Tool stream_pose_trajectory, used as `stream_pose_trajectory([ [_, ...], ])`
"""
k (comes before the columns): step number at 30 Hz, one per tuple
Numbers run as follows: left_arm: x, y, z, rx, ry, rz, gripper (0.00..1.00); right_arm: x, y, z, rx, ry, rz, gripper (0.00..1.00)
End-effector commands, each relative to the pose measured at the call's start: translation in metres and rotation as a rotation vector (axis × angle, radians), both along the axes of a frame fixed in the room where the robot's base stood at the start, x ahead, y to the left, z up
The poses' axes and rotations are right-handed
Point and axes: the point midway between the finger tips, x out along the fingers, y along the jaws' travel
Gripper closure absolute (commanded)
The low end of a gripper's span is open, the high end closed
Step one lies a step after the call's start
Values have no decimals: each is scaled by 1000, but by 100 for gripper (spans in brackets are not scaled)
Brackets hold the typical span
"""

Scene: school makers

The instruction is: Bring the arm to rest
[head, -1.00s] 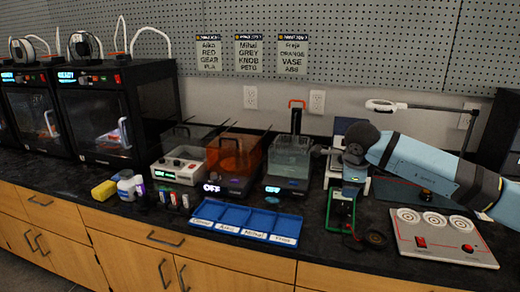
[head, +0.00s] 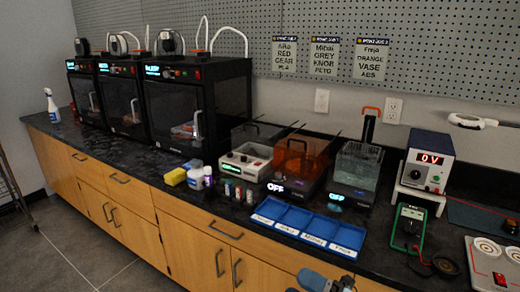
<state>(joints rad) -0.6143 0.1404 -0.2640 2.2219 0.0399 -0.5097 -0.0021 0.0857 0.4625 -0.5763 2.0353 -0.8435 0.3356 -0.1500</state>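A short piece of my arm (head: 322,281), blue and dark grey, shows at the bottom edge, in front of the bench drawers. It is low and clear of the benchtop things. I see no gripper fingers on it, and the rest of the arm is cut off by the frame. My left gripper is not in view.
The black benchtop (head: 140,158) holds a blue compartment tray (head: 308,225) near the front edge, an orange tank (head: 300,160), a clear tank (head: 357,170), a power supply (head: 428,165), a green multimeter (head: 408,225) and 3D printers (head: 190,115). Open floor (head: 75,250) lies at the left.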

Motion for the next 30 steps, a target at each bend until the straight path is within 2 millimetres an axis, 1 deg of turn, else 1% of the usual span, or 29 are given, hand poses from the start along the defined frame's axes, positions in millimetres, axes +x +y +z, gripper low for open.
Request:
stream_pose_trajectory([
  [1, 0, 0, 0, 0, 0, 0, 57, -5, -8, -10, 112, 146, -67, 36],
  [2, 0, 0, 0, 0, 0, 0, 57, -6, -14, -16, 176, 230, -108, 36],
  [3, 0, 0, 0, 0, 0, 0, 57, -8, -23, -27, 256, 349, -162, 36],
  [5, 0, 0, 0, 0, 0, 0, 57, -14, -37, -46, 369, 524, -242, 36],
  [6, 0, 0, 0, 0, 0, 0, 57, -20, -46, -61, 437, 639, -292, 36],
  [8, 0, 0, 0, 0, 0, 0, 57, -30, -58, -82, 526, 797, -359, 36],
  [9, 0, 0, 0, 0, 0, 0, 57, -38, -65, -96, 576, 892, -399, 36],
  [11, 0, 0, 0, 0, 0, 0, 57, -51, -73, -115, 643, 1021, -450, 36],
  [12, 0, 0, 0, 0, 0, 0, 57, -60, -77, -127, 681, 1100, -479, 36],
  [15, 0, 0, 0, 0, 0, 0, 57, -84, -86, -153, 767, 1280, -545, 36],
  [18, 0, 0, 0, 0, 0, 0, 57, -110, -92, -176, 839, 1445, -604, 36],
  [20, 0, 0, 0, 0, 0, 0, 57, -127, -95, -188, 878, 1540, -636, 36],
  [21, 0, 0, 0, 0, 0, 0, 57, -139, -96, -196, 906, 1603, -656, 36],
  [22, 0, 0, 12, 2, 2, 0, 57, -136, -97, -182, 902, 1595, -653, 36],
  [23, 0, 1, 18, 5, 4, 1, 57, -134, -97, -175, 897, 1589, -654, 36],
  [30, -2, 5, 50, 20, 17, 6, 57, -135, -100, -143, 881, 1587, -676, 36],
])
